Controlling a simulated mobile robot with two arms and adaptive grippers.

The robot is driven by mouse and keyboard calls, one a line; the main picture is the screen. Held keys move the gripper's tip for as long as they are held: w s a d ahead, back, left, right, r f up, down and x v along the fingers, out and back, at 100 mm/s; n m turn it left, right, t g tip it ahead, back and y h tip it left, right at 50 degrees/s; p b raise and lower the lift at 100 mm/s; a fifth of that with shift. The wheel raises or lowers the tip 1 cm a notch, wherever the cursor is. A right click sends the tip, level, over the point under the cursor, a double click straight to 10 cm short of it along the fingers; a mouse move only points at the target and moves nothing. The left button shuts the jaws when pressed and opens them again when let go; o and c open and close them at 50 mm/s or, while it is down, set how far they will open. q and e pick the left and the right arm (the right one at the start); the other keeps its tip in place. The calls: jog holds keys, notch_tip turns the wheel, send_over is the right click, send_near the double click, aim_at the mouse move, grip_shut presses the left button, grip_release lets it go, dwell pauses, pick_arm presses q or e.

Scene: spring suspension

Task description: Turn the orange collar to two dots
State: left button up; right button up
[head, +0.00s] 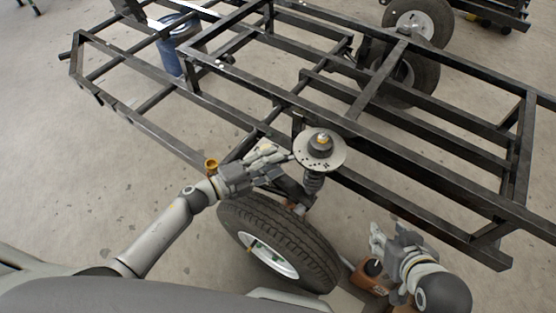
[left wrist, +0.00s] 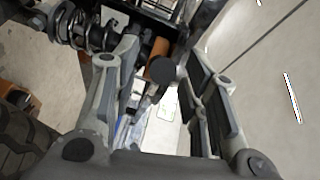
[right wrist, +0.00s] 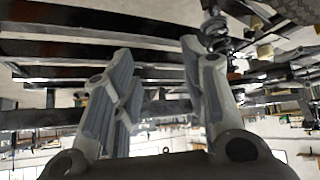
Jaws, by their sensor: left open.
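The spring strut (head: 314,182) stands beside the wheel, topped by a pale round plate (head: 319,154) with small dark dot marks. A dark knob with an orange-yellow top (head: 322,138) sits at its centre; which dots it points to is too small to read. My left gripper (head: 276,156) is open just left of the plate. In the left wrist view, an orange-brown cylinder (left wrist: 158,60) with a dark round end shows beyond the open fingers; I cannot tell whether it is the collar. The spring (left wrist: 97,33) is at upper left. My right gripper (head: 382,240) is open and empty.
A black tube frame (head: 420,120) fills the middle and back. The near wheel (head: 280,242) lies below my left gripper. An orange-brown box (head: 368,278) is beside my right gripper. A blue drum (head: 170,58) stands at the back left. Bare floor lies at left.

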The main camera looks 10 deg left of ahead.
pick_arm(q)
jog(key=shift+x, duration=1.1)
grip_shut()
